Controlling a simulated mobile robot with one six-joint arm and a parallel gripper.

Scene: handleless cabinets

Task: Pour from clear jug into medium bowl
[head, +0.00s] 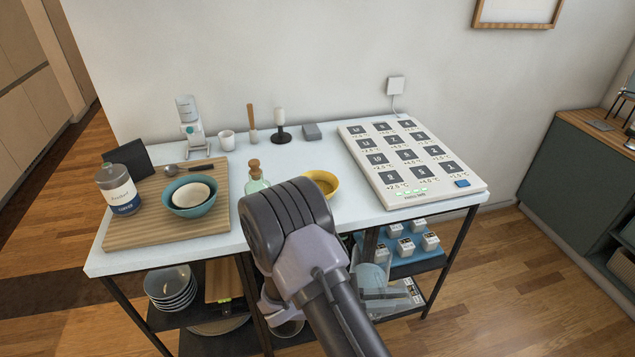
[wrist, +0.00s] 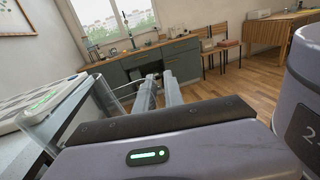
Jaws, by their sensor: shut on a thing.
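My gripper (wrist: 159,80) is shut on the clear jug (wrist: 62,112), whose transparent wall shows left of the fingers in the wrist view. In the head view my wrist hides the fingers; part of the clear jug (head: 372,277) seems to show right of the wrist, in front of the table's edge. Its contents cannot be made out. A yellow bowl (head: 331,187) stands on the white tabletop behind my wrist, partly hidden. A teal bowl (head: 178,208) with a smaller cream bowl (head: 191,195) in it stands on a wooden board. Which bowl is the medium one is unclear.
A green bottle with a cork (head: 255,179) stands just left of the yellow bowl. A large labelled panel (head: 412,163) covers the table's right part. A canister (head: 118,188) stands at the left. A candle holder (head: 281,133) and mug (head: 227,140) stand at the back.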

